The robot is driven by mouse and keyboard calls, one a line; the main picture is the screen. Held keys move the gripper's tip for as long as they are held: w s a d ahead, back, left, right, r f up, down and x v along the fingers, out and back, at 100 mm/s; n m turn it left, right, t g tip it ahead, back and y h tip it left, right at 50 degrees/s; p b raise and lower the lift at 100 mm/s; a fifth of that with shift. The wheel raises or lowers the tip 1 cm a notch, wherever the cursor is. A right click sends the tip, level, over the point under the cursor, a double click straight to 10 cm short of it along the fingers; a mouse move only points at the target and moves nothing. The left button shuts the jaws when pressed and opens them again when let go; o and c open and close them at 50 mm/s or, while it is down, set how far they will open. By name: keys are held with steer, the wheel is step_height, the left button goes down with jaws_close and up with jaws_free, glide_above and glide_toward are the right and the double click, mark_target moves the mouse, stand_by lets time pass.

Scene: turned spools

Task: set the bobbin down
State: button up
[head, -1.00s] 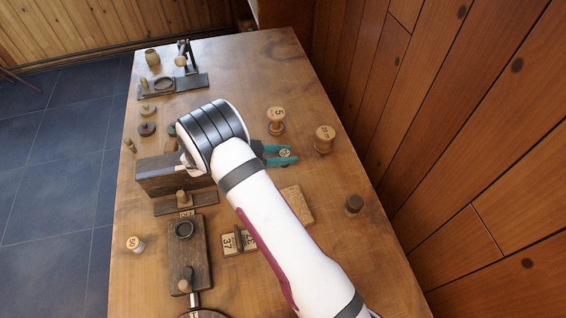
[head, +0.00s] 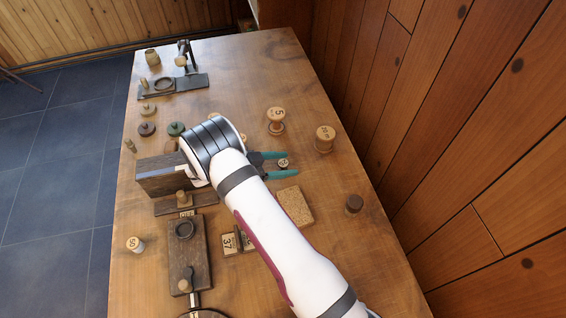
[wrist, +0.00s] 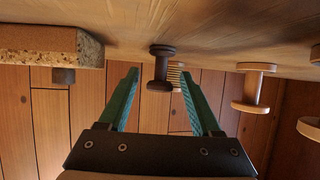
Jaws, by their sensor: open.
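The bobbin, a small dark spool (head: 283,163) with a pale numbered top, stands upright on the wooden table. My gripper (head: 282,165) has teal fingers spread apart, one on each side of the bobbin in the head view. In the wrist view, which is upside down with the table along the top, the dark bobbin (wrist: 161,69) shows between the open fingers (wrist: 160,72), with gaps on both sides. Its base meets the table. The number is too small to read surely.
A spool marked 5 (head: 276,115) and a ribbed pale spool (head: 325,133) stand towards the wall. A cork block (head: 295,206) lies just below my gripper, with a dark knob (head: 354,203) to its right. A dark wooden block (head: 160,178) stands left.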

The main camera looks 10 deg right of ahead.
mark_target(285, 162)
steer(key=shift+r, duration=0.2)
steer(key=v, duration=0.3)
steer(key=shift+a+r, duration=0.1)
steer(key=shift+r, duration=0.25)
steer(key=s+d+r+n+g+y, duration=0.1)
steer(key=s+d+r+g, duration=0.15)
steer(key=r, duration=0.35)
steer(key=s+d+r+g+y, duration=0.1)
steer(key=s+r, duration=0.3)
steer(key=r, duration=0.2)
steer(key=s+r+n+g+y, duration=0.25)
steer(key=s+r+y, duration=0.25)
steer(key=s, duration=0.7)
steer(key=s+a+n+t+y, duration=0.1)
steer(key=s+a+n+y, duration=0.2)
steer(key=s, duration=0.3)
steer(key=s+a+r+n+t+y, duration=0.1)
steer(key=s+a+n+t+y, duration=0.1)
steer(key=s, duration=0.4)
steer(key=shift+a+n+y, duration=0.55)
steer(key=shift+n+y, duration=0.3)
steer(key=shift+y, duration=0.35)
steer(key=shift+s+r, duration=0.1)
steer(key=shift+r, duration=0.05)
